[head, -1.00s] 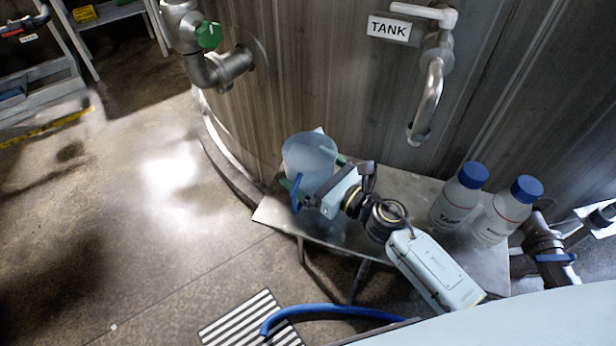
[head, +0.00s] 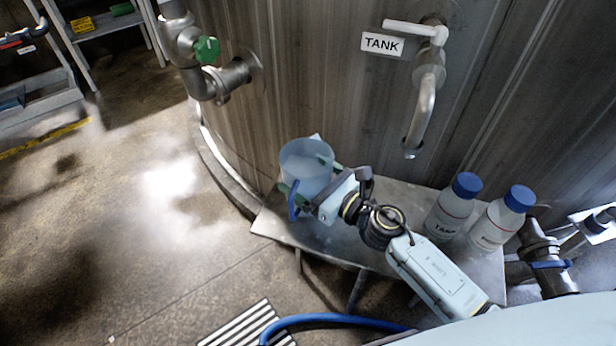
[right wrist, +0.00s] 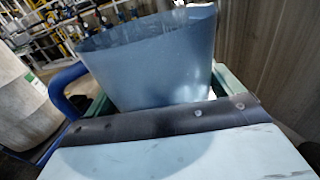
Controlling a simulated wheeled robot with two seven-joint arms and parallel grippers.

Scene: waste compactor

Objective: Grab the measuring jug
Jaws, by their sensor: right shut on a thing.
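The measuring jug (head: 306,165) is a translucent bluish cup with a blue handle (head: 293,201). It is at the left end of a metal shelf beside the tank. My right gripper (head: 307,181) is shut on the jug, with its green fingers on either side of the jug's body. In the right wrist view the jug (right wrist: 150,62) fills the space between the green fingers, and its blue handle shows at the left. Whether the jug's base touches the shelf is hard to tell. My left gripper is not in view.
Two bottles with blue caps (head: 455,207) (head: 503,218) stand at the right of the metal shelf (head: 410,192). A tap spout (head: 421,115) hangs from the tank (head: 310,80) above the shelf. A pipe with a green valve (head: 206,50) is at upper left. A blue hose (head: 330,319) lies below.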

